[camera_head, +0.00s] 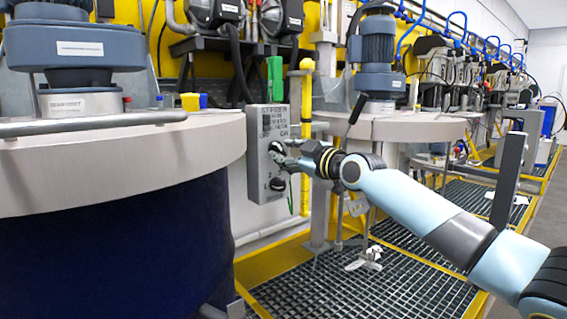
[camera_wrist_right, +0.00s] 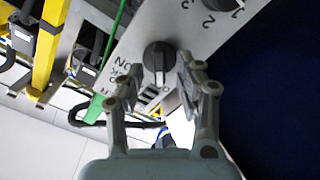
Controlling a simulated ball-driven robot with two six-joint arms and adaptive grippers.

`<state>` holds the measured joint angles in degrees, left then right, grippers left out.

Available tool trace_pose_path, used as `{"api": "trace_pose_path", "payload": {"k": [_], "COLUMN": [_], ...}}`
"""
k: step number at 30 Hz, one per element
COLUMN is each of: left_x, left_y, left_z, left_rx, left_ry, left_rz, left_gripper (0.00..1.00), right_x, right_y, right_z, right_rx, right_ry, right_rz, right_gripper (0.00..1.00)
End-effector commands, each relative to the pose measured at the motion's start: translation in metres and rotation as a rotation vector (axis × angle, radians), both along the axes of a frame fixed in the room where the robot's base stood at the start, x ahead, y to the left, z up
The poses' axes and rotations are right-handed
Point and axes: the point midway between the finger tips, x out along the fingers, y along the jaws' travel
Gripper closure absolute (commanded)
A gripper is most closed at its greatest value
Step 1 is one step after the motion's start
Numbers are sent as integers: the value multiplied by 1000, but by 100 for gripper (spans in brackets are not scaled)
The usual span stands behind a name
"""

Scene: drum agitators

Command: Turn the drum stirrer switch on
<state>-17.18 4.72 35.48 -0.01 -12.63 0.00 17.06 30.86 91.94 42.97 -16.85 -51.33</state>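The grey drum stirrer control box (camera_head: 266,130) is fixed upright beside the large drum. It has a black upper knob (camera_head: 276,147) and a black lower knob (camera_head: 277,184). My right gripper (camera_head: 282,156) is at the box's face by the upper knob. In the right wrist view, a black rotary switch (camera_wrist_right: 159,55) with "ON" lettering beside it lies between the tips of my right gripper (camera_wrist_right: 160,72). The fingers are apart, one on each side of it; whether they touch it I cannot tell. My left gripper is out of view.
A large dark blue drum (camera_head: 120,240) with a grey lid fills the left. A yellow pipe (camera_head: 305,130) runs upright just right of the box. A second drum lid (camera_head: 400,128) stands behind my right arm. Metal grating (camera_head: 330,285) covers the floor.

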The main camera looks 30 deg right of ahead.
Motion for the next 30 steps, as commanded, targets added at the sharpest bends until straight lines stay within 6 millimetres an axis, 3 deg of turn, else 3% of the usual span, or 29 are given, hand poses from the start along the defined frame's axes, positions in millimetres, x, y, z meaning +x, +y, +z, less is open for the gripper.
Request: {"api": "trace_pose_path", "payload": {"k": [4, 13, 21, 30], "left_x": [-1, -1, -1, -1], "left_y": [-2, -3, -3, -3], "left_z": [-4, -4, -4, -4], "left_rx": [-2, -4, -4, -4], "left_ry": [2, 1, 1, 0], "left_rz": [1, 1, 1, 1], "left_gripper": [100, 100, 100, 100], "right_x": [11, 13, 13, 13], "right_y": [1, 1, 1, 1], "right_z": [0, 1, 1, 1], "right_rx": [2, -1, 0, 6], "right_ry": [-1, 0, -1, 1], "right_rz": [1, 1, 1, 1], "right_gripper": [64, 64, 100, 100]}}
